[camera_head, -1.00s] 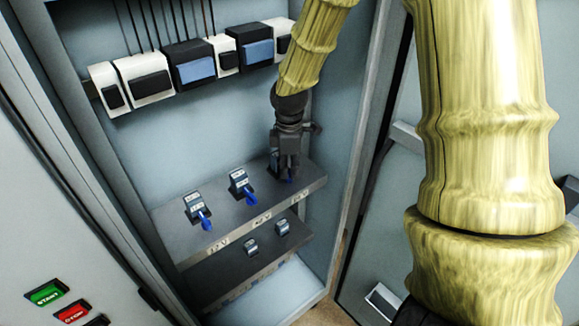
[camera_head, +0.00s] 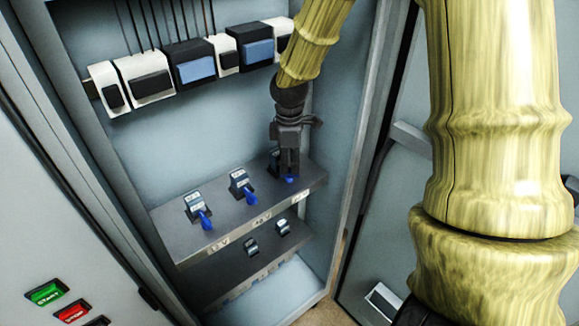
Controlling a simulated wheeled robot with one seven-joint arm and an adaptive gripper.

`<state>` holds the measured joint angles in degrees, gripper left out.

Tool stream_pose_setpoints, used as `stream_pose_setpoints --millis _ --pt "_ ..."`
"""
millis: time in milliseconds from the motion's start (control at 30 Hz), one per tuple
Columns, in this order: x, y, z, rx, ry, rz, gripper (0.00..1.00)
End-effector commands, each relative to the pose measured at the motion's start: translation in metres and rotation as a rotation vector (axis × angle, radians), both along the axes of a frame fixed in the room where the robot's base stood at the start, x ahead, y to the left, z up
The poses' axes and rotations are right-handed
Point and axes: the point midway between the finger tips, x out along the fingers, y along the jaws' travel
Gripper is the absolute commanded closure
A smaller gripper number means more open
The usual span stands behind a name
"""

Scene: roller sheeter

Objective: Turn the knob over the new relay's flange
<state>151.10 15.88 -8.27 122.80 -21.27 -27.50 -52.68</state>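Three small grey relays with blue knobs stand in a row on the upper shelf (camera_head: 226,236): the left relay (camera_head: 193,203) with its knob (camera_head: 206,220), the middle relay (camera_head: 238,180) with its knob (camera_head: 250,197), and the right relay (camera_head: 272,160) with its knob (camera_head: 290,179). My gripper (camera_head: 289,172) points down at the right relay and covers much of it. The right knob shows at its fingertips. I cannot tell whether the fingers touch the knob or are shut on it.
Two grey relays without visible knobs, left (camera_head: 252,246) and right (camera_head: 283,227), sit on the lower shelf (camera_head: 225,275). White and dark modules (camera_head: 190,63) line the cabinet's back wall above. The cabinet's right side wall (camera_head: 345,190) is close to my gripper. A panel with a green button (camera_head: 47,292) is at lower left.

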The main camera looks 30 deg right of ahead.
Motion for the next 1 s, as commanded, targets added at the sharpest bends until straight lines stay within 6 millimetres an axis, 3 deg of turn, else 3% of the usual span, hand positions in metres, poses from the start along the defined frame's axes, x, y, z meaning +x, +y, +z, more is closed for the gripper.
stream_pose_setpoints --millis 400,600,1000 --pt "0.001 0.0 0.068 0.001 -0.004 0.0 0.8" --pt "0.001 0.0 0.092 0.001 -0.003 0.0 0.8" --pt "0.001 0.0 0.102 0.0 -0.001 0.0 0.8"
